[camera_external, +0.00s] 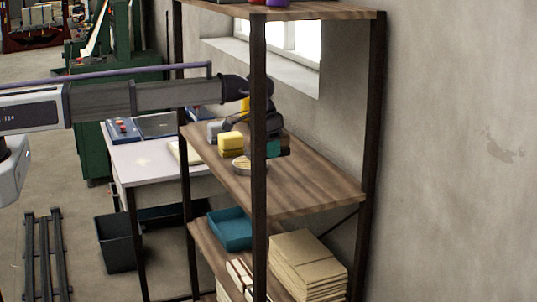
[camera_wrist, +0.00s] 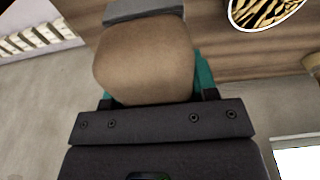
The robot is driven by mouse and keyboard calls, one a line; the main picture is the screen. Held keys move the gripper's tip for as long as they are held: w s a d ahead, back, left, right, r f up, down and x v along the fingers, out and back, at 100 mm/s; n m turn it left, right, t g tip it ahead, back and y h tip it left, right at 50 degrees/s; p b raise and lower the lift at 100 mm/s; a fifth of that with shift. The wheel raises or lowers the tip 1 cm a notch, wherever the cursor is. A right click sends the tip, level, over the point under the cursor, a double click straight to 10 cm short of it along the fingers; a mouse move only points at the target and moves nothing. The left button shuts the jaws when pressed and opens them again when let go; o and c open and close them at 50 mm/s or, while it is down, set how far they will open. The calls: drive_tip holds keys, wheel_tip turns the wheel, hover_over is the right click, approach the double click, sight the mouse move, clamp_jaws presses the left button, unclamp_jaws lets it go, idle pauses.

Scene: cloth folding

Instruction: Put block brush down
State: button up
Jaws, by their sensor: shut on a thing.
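The block brush (camera_wrist: 145,60) is a brown, rounded block that fills the upper middle of the wrist view, right at my gripper (camera_wrist: 155,92). My gripper is shut on it, with teal parts showing at its sides. In the external view my gripper (camera_external: 273,147) is low over the back of the middle shelf (camera_external: 310,187), partly behind the front post. The brush cannot be made out clearly there. I cannot tell whether it touches the shelf board.
A yellow sponge-like block (camera_external: 230,143) and a round dish (camera_external: 248,165) are close to my gripper. The dish's striped contents (camera_wrist: 265,12) show in the wrist view. A dark post (camera_external: 258,230) stands in front. The shelf's right part is clear. A teal tray (camera_external: 230,231) is below.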

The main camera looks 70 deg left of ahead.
sight(270, 188)
wheel_tip(270, 188, down, 10)
drive_tip(key=b, duration=0.9)
drive_tip(key=shift+r+p, duration=0.25)
drive_tip(key=shift+p, duration=0.05)
drive_tip(key=shift+c, duration=0.3)
drive_tip(key=shift+f, duration=0.2)
drive_tip(key=o, duration=0.9)
drive_tip(key=shift+r, duration=0.1)
drive_tip(key=r+p, duration=0.4)
drive_tip(key=s+r+p, duration=0.1)
drive_tip(key=r+p, duration=0.7)
drive_tip(key=shift+s+d+r, duration=0.1)
drive_tip(key=shift+s+r, duration=0.1)
drive_tip(key=shift+s, duration=0.2)
drive_tip(key=s+m+g, duration=0.1)
drive_tip(key=s+g, duration=0.1)
drive_tip(key=s, duration=3.3)
wheel_tip(270, 188, down, 15)
drive_tip(key=b, duration=1.4)
drive_tip(key=shift+w+r, duration=0.15)
drive_tip(key=shift+r, duration=0.05)
